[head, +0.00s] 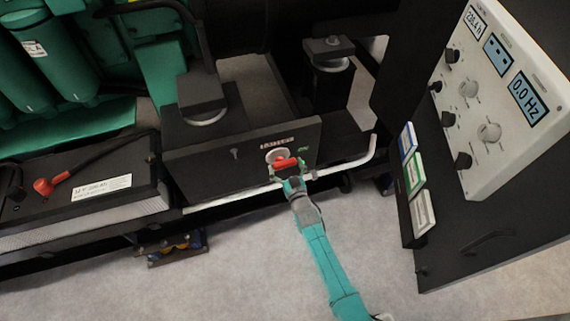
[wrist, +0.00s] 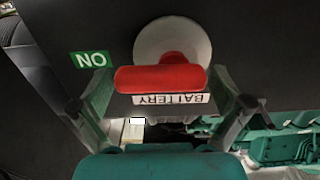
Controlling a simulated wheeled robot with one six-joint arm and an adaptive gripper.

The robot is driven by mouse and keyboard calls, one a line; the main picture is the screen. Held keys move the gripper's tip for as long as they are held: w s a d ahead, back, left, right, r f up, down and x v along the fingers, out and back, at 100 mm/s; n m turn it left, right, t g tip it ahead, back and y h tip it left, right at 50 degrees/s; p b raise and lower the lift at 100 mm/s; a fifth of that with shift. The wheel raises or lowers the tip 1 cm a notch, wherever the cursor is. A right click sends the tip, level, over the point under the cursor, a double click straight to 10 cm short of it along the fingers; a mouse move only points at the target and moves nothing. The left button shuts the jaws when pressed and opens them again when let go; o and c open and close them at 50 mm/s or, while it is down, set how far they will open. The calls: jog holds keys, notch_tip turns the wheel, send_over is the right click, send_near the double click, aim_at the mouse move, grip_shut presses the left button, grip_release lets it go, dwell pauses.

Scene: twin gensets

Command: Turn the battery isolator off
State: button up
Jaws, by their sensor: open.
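The battery isolator is a red bar handle (head: 286,163) on a pale round disc, mounted on a dark panel (head: 200,160). In the wrist view the red handle (wrist: 161,78) lies crosswise in front of the disc (wrist: 172,42), with a green ON label (wrist: 91,59) at its left and a white BATTERY label (wrist: 171,99) beside it, both upside down. My gripper (wrist: 168,100) is open, one finger near each end of the handle. I cannot tell whether the fingers touch it. In the head view my gripper (head: 286,175) is at the panel's front.
A white rail (head: 240,196) runs below the panel. A black battery (head: 85,200) with a red terminal cap (head: 44,187) stands at left. A control cabinet (head: 500,110) with knobs and a 0.0 Hz display stands at right. The pale floor (head: 260,270) in front is clear.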

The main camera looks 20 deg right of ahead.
jog(key=shift+w, duration=0.2)
jog(key=c, duration=0.8)
